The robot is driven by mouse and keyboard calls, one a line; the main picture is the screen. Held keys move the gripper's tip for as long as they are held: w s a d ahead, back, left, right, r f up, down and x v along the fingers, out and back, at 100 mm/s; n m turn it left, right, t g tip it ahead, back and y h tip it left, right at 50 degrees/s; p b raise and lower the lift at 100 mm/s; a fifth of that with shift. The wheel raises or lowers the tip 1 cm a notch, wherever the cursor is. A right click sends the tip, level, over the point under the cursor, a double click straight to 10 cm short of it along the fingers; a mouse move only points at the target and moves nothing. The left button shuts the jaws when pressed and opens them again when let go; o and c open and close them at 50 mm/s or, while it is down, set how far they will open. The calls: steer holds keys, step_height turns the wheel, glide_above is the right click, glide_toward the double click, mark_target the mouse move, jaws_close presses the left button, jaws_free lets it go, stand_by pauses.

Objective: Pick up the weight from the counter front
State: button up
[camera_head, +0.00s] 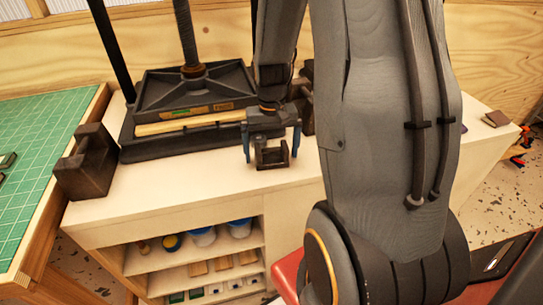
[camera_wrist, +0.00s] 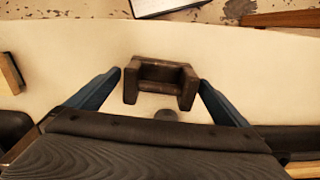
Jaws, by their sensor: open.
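The weight (camera_wrist: 160,72) is a dark brown, U-shaped block with two raised ends. In the wrist view it lies between my two blue fingers, with a gap on each side. In the head view the weight (camera_head: 271,157) is on the front part of the pale counter (camera_head: 200,185), directly under my gripper (camera_head: 271,150). My gripper also shows in the wrist view (camera_wrist: 160,78); its fingers are apart and pointing down on either side of the weight. I cannot tell exactly how far down the fingers reach.
A black press (camera_head: 190,95) stands behind on the counter. A larger dark weight (camera_head: 86,165) sits at the counter's left end, and another dark block (camera_head: 305,100) is partly hidden behind my arm. Shelves (camera_head: 205,263) with small pots are below. A green cutting mat (camera_head: 40,165) lies left.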

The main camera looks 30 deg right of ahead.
steer(key=c, duration=2)
steer(key=shift+r, duration=0.1)
steer(key=shift+c, duration=0.9)
steer(key=shift+w, duration=0.1)
